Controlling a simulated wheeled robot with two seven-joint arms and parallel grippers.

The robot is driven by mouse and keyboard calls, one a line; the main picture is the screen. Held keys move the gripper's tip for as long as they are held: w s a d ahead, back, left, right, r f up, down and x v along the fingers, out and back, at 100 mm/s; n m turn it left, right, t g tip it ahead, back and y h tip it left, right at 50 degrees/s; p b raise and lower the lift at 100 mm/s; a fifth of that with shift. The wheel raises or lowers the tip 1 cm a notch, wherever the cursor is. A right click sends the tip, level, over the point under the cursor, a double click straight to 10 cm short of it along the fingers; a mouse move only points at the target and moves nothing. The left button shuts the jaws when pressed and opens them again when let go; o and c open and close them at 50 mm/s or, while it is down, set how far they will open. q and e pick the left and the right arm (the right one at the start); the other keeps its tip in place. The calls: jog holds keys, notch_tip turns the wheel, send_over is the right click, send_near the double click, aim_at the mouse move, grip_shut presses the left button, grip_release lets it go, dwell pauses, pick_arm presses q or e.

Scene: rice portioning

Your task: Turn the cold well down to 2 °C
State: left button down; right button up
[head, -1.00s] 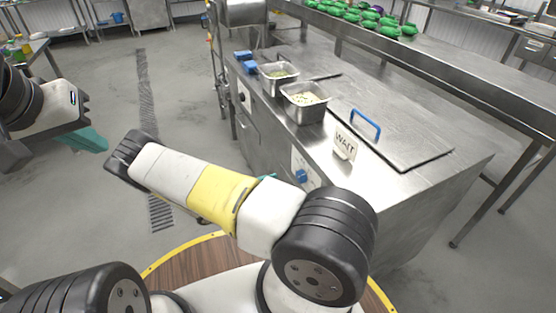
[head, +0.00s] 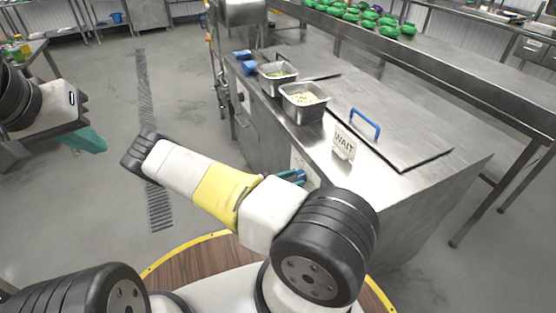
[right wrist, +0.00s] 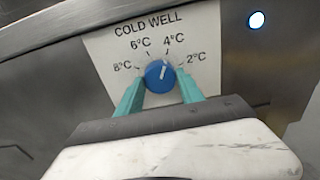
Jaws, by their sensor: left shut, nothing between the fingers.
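The blue cold well knob (right wrist: 160,76) sits on a white dial plate (right wrist: 152,48) marked 8, 6, 4 and 2 °C. Its white pointer line is near the 4 °C mark, up and slightly right. My right gripper (right wrist: 161,84) has its teal fingers either side of the knob, with a small gap showing at each side, so it looks open around it. In the head view my right gripper (head: 288,175) is at the counter's front panel, partly hidden by my own arm. My left gripper (head: 88,140) is shut and empty, over the floor at the left.
The steel counter (head: 400,195) carries two metal pans (head: 304,112) with food, a WAIT sign (head: 344,143) and a lid with a blue handle (head: 365,123). A lit round indicator (right wrist: 257,20) is right of the dial. Floor at left is open.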

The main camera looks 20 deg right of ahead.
jog(key=c, duration=0.7)
jog(key=shift+m, duration=0.3)
jog(key=m, duration=0.4)
jog(key=shift+m, duration=2.1)
jog(key=o, duration=1.4)
